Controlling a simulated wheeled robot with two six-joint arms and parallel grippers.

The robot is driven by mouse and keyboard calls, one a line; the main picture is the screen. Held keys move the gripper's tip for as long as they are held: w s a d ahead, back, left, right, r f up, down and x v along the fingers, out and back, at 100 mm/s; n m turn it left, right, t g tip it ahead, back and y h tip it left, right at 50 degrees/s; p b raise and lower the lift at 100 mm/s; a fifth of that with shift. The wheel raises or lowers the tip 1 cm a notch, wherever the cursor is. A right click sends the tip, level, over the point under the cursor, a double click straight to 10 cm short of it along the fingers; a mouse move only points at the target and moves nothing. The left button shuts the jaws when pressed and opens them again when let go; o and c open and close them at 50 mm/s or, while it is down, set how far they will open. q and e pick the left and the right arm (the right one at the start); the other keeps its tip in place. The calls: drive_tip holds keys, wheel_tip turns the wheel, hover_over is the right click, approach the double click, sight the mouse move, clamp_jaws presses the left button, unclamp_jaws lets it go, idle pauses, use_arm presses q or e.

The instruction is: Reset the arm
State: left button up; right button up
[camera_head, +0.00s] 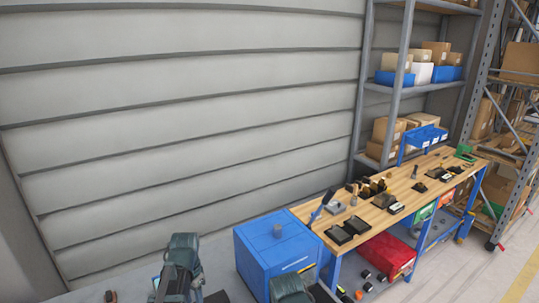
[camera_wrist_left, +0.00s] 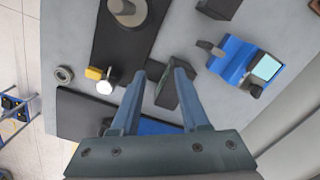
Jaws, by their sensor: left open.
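My left gripper (camera_wrist_left: 160,72) is open in the left wrist view, its two blue-grey fingers apart over a grey tabletop (camera_wrist_left: 68,30). A small dark block (camera_wrist_left: 168,92) shows between and behind the fingers; I see no grip on it. In the head view, dark teal parts of my arms show at the bottom edge, and the left one stands upright in front of the wall. The fingertips of the left gripper cannot be made out there. The right gripper is not clearly in view.
In the left wrist view, a round metal part (camera_wrist_left: 127,10), a white hexagonal piece (camera_wrist_left: 105,87), a ring (camera_wrist_left: 64,74) and a blue device (camera_wrist_left: 238,62) lie around the gripper. In the head view, a blue cabinet (camera_head: 262,258) and cluttered wooden workbench (camera_head: 375,215) stand right.

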use_arm(q)
drive_tip(key=s+d+f+n+b, duration=0.1)
drive_tip(key=s+d+f+b, duration=0.3)
drive_tip(key=s+d, duration=0.2)
drive_tip(key=s+d+f+n+b, duration=0.1)
drive_tip(key=s+d+f+b, duration=0.3)
drive_tip(key=s+d, duration=0.3)
drive_tip(key=d+f, duration=0.1)
drive_tip(key=d, duration=0.2)
drive_tip(key=shift+d+y, duration=0.35)
drive_tip(key=shift+y, duration=0.05)
